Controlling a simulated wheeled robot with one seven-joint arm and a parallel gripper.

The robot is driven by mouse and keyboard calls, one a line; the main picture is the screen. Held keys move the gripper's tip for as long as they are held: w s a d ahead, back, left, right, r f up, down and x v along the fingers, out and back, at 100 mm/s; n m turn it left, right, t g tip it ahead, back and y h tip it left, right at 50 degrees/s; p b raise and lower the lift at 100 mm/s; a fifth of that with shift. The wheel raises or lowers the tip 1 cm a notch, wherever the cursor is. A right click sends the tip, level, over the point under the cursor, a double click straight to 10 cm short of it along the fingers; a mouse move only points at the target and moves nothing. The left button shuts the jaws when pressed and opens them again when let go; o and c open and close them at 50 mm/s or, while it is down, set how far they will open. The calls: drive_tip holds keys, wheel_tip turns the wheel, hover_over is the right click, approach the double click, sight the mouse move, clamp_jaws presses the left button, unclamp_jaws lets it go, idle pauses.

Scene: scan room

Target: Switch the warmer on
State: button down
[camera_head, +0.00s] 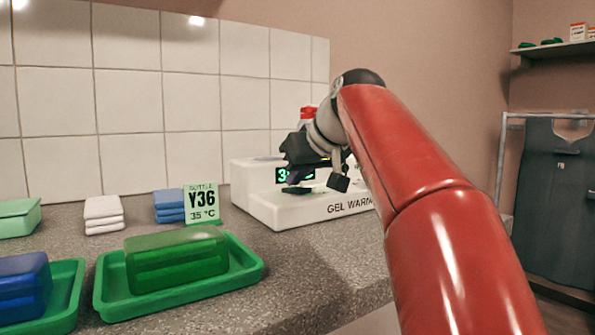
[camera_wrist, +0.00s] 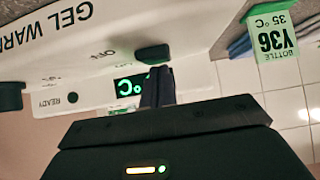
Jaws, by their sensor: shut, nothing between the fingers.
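The gel warmer (camera_head: 265,212) is a white box on the counter, its front marked "GEL WARM…"; the rest of the word is behind my arm. Its lit green display (camera_head: 295,175) is partly covered by my gripper (camera_head: 298,165). The READY lamp (camera_wrist: 72,98) looks dark.
A card (camera_head: 202,204) reads "BOTTLE Y36 35 °C" left of the warmer. A green tray (camera_head: 250,268) holds a green block; a blue block (camera_head: 22,285) lies left. Folded white cloths (camera_head: 103,214) stand behind. Counter before the warmer is clear.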

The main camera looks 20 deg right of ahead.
sight(303, 188)
drive_tip(key=shift+s, duration=0.1)
drive_tip(key=shift+s+d+f+b, duration=0.1)
drive_tip(key=shift+s+d+b, duration=0.05)
drive_tip(key=shift+s, duration=0.2)
drive_tip(key=shift+s+d+f+b, duration=0.1)
drive_tip(key=shift+s+b, duration=0.05)
drive_tip(key=shift+s, duration=0.2)
drive_tip(key=shift+r+p, duration=0.5)
drive_tip(key=shift+p, duration=0.05)
drive_tip(key=r+p, duration=0.2)
drive_tip(key=r, duration=0.1)
drive_tip(key=r+p, duration=0.1)
drive_tip(key=p, duration=0.1)
drive_tip(key=shift+s+r, duration=0.2)
drive_tip(key=shift+s, duration=0.1)
drive_tip(key=f+v, duration=0.1)
drive_tip(key=v, duration=0.8)
drive_tip(key=shift+s+d+p, duration=0.25)
drive_tip(key=shift+s+p, duration=0.05)
drive_tip(key=shift+s, duration=0.2)
drive_tip(key=shift+r, duration=0.1)
